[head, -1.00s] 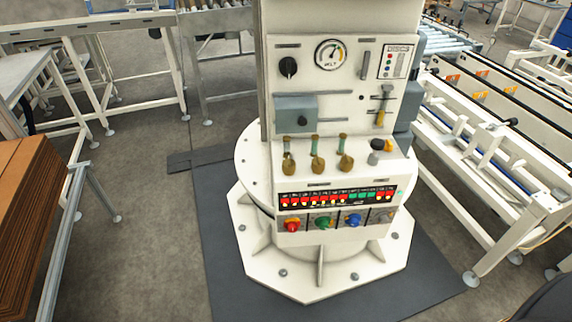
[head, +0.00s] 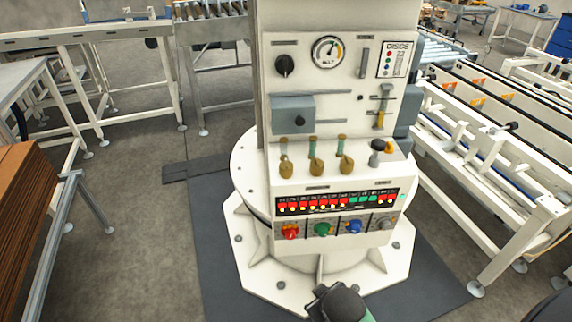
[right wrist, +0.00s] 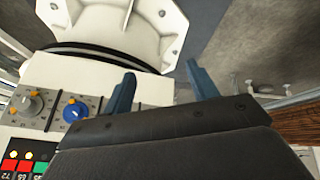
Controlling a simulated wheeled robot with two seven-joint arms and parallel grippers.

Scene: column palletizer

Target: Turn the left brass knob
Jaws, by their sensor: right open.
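Three brass knobs stand in a row on the sloped ledge of the white column panel in the head view. The left brass knob (head: 285,168) is nearest the left edge, beside the middle brass knob (head: 316,166) and the right brass knob (head: 346,164). None is touched. My right gripper (right wrist: 160,70) has its two blue-grey fingers apart and nothing between them. In the right wrist view it is close to the lower panel, beside the blue knob (right wrist: 74,110). A dark part of my arm shows low in the head view, below the panel. My left gripper is out of view.
Below the brass knobs are a lit indicator strip (head: 338,202) and red (head: 290,231), green (head: 322,229), blue and grey (head: 385,223) knobs. A black dial (head: 285,65) and gauge (head: 328,51) are above. Conveyors flank the column; brown sheets (head: 25,205) are stacked left.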

